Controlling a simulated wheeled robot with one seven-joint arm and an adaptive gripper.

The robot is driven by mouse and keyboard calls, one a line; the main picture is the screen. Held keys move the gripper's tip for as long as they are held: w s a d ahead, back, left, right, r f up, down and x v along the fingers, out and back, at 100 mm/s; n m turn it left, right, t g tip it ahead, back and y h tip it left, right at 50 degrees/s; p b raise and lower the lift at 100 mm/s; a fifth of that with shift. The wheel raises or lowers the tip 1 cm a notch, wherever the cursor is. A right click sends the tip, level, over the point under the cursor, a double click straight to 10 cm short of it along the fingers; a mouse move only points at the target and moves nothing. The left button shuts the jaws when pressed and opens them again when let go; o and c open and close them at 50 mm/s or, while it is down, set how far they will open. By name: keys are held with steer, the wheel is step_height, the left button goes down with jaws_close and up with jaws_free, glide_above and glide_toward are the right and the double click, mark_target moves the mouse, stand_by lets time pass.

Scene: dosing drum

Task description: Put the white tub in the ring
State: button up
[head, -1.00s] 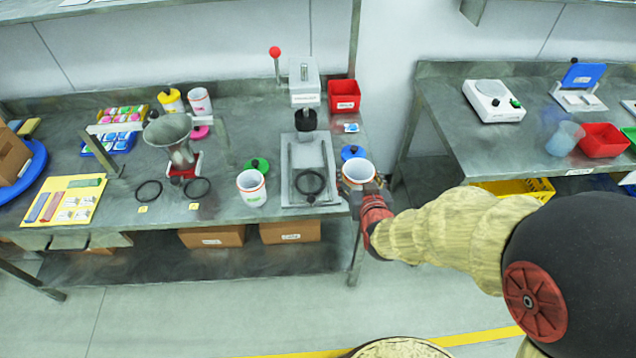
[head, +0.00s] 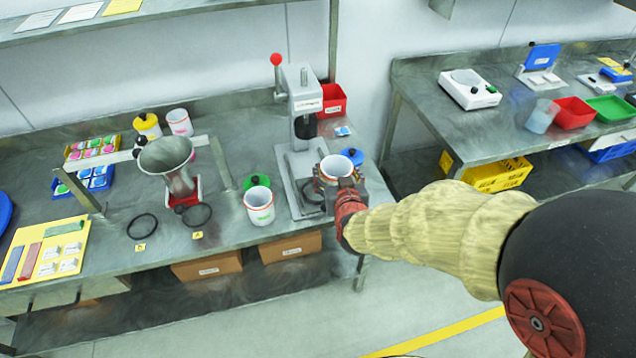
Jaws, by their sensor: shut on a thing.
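My gripper (head: 338,182) is shut on a white tub (head: 335,166) with an orange band and an open top. It holds the tub roughly upright in front of the lever press, over the right part of its base. A black ring (head: 312,192) lies on the press base, partly hidden behind the tub and gripper. Two more black rings lie on the bench: one (head: 142,227) by a yellow tag and one (head: 198,215) by the funnel stand. Another open white tub (head: 259,207) stands on the bench left of the press.
The lever press (head: 306,105) rises just behind the held tub. A blue lid (head: 352,156) lies right of it and a green lid (head: 257,182) to the left. The metal funnel (head: 168,158) stands further left. A red bin (head: 331,100) is behind the press.

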mark_target(327, 168)
steer(key=w+a+f, duration=0.1)
steer(key=w+a+f+b, duration=0.1)
steer(key=w, duration=0.1)
steer(key=shift+w+a, duration=0.1)
steer(key=shift+w, duration=0.1)
steer(key=shift+w+a+f+b, duration=0.55)
steer(key=shift+w+f, duration=0.3)
steer(key=shift+f, duration=0.65)
steer(key=shift+w+a+f+b, duration=0.4)
steer(key=shift+w+f+b, duration=0.4)
steer(key=shift+f, duration=0.75)
steer(key=shift+w+a+f+b, duration=0.5)
steer(key=shift+w+f, duration=0.4)
steer(key=shift+f, duration=0.6)
steer(key=shift+f, duration=0.15)
steer(key=o, duration=1)
steer(key=shift+c, duration=0.2)
steer(key=shift+o, duration=0.5)
